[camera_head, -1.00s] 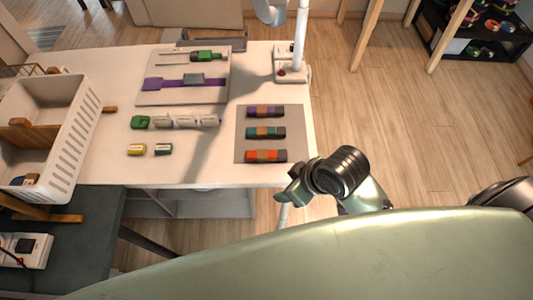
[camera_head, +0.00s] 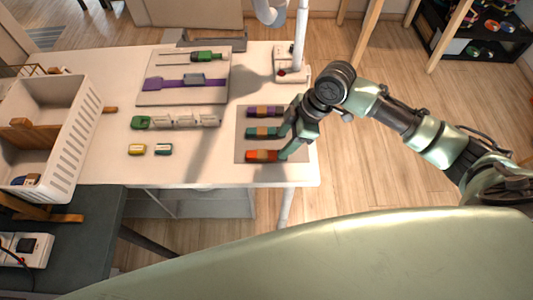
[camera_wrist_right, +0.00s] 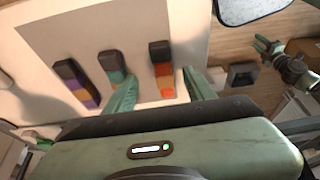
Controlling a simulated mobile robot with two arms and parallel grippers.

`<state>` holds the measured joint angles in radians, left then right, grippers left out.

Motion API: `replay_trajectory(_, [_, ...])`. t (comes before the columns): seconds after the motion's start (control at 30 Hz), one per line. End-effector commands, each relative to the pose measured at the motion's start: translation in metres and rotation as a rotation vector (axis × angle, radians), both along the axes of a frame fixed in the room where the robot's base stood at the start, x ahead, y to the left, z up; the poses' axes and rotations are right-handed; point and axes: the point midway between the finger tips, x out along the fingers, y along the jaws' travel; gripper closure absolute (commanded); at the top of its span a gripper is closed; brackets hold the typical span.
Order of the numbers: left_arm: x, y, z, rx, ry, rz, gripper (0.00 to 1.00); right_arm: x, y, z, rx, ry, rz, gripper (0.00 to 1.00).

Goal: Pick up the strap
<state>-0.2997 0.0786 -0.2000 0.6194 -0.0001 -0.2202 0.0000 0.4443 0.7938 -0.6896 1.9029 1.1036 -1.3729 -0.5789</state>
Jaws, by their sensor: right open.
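Three banded pieces that look like rolled straps lie in a row on a grey mat (camera_head: 240,145): a purple one (camera_head: 262,111), a teal one (camera_head: 261,133) and an orange one (camera_head: 260,156). My right gripper (camera_head: 282,144) is open over the mat's right edge, by the right ends of the teal and orange pieces. In the right wrist view the orange piece (camera_wrist_right: 162,68) shows between its green fingers, not gripped.
A white basket (camera_head: 75,135) stands at the left. A white stand with a pole (camera_head: 291,72) is behind my right gripper. The table's right edge is close by.

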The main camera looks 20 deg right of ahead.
Motion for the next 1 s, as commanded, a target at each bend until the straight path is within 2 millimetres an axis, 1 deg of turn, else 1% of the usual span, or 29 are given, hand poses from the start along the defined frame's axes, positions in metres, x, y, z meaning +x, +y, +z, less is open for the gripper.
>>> replay_trajectory(0.2, [0.000,0.000,0.011,0.000,0.000,0.000,0.64,-0.003,0.010,-0.029,0.000,0.005,-0.001,0.45])
replay_trajectory(0.33, [0.000,0.000,0.011,0.000,0.000,0.000,0.64,0.000,0.016,-0.044,-0.001,0.001,-0.003,0.45])
replay_trajectory(0.43, [0.000,0.000,0.011,0.000,0.000,0.000,0.64,0.000,0.018,-0.050,0.000,-0.001,-0.001,0.45])
replay_trajectory(0.63, [0.000,0.000,0.011,0.000,0.000,0.000,0.64,0.000,0.017,-0.050,-0.001,-0.001,-0.002,0.45])
replay_trajectory(0.67, [0.000,0.000,0.011,0.000,0.000,0.000,0.64,0.000,0.017,-0.050,-0.001,-0.001,-0.002,0.51])
replay_trajectory(0.7, [0.000,0.000,0.011,0.000,0.000,0.000,0.64,0.000,0.017,-0.050,-0.001,-0.001,-0.002,0.62])
replay_trajectory(0.77, [0.000,0.000,0.011,0.000,0.000,0.000,0.64,0.000,0.017,-0.050,-0.001,-0.001,-0.002,0.79])
replay_trajectory(0.8, [0.000,0.000,0.011,0.000,0.000,0.000,0.64,0.000,0.017,-0.050,-0.001,-0.001,-0.002,0.90])
replay_trajectory(0.83, [0.000,0.000,0.011,0.000,0.000,0.000,0.64,0.000,0.017,-0.050,-0.001,-0.001,-0.002,0.98])
replay_trajectory(0.87, [0.000,0.000,0.011,0.000,0.000,0.000,0.64,0.000,0.017,-0.050,-0.001,-0.001,-0.002,1.00])
replay_trajectory(1.0, [0.000,0.000,0.011,0.000,-0.001,0.000,0.64,0.001,0.017,-0.050,-0.001,-0.001,-0.002,1.00])
